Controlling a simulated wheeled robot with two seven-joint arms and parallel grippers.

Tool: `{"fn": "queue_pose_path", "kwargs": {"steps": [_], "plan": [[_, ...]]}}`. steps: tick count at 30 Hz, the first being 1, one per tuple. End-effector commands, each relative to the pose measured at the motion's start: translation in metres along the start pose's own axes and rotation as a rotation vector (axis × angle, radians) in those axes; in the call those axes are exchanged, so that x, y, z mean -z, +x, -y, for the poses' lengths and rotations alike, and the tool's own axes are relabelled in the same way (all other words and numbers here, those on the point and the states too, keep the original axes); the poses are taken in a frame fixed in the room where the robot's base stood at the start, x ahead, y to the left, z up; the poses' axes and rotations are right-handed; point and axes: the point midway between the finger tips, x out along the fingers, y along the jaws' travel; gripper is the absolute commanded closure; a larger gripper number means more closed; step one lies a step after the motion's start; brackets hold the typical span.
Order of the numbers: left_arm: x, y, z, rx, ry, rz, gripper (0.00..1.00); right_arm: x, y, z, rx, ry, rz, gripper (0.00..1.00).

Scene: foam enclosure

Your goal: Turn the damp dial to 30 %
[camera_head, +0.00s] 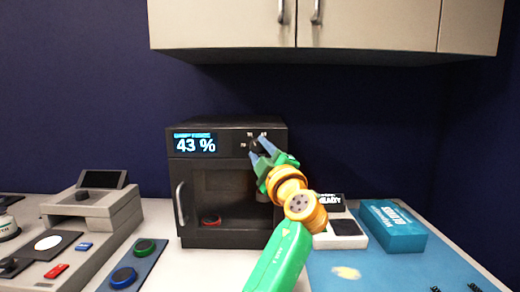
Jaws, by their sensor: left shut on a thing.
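A dark cabinet (231,210) with a glass door stands on the counter against the wall. Its display (195,143) reads 43 %. The damp dial is at the upper right of the cabinet front, with small white marks (250,134) around it; my left gripper largely hides it. My left gripper (258,148) has blue-grey fingers and a green and orange wrist. It reaches up from the lower right and is shut on the dial. My right gripper is not in view.
A grey device (105,215) with a small screen and a panel with coloured buttons stand at left. A teal box (392,226) lies on a blue mat (400,272) at right, near a small black-and-white device (344,229). Wall cupboards (370,25) hang above.

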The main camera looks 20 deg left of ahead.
Motion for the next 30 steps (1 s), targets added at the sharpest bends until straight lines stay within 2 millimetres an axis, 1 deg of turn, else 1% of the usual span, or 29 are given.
{"fn": "queue_pose_path", "kwargs": {"steps": [11,12,14,15,22,24,26,28,30], "plan": [[0.001,0.000,-0.002,-0.004,-0.003,-0.001,1.00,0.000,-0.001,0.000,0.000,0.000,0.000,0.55],[0.001,0.000,-0.002,-0.004,-0.003,-0.001,0.52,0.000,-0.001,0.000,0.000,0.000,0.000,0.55],[0.001,0.000,-0.002,-0.003,-0.003,-0.001,0.35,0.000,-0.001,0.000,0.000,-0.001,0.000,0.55],[0.001,0.000,-0.002,-0.003,-0.003,-0.001,0.29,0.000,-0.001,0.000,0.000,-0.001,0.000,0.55],[0.000,0.000,-0.001,-0.001,-0.002,0.000,0.29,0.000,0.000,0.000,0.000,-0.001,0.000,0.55],[-0.001,-0.003,0.001,-0.002,-0.003,0.000,0.29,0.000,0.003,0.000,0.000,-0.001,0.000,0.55],[-0.003,-0.011,0.003,-0.003,-0.005,0.000,0.29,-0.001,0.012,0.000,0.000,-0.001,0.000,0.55],[-0.005,-0.027,0.006,-0.003,-0.008,0.002,0.29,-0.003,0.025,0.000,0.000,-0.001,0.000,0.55],[-0.004,-0.043,0.005,-0.004,-0.007,0.002,0.29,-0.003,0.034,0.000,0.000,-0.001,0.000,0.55]]}}
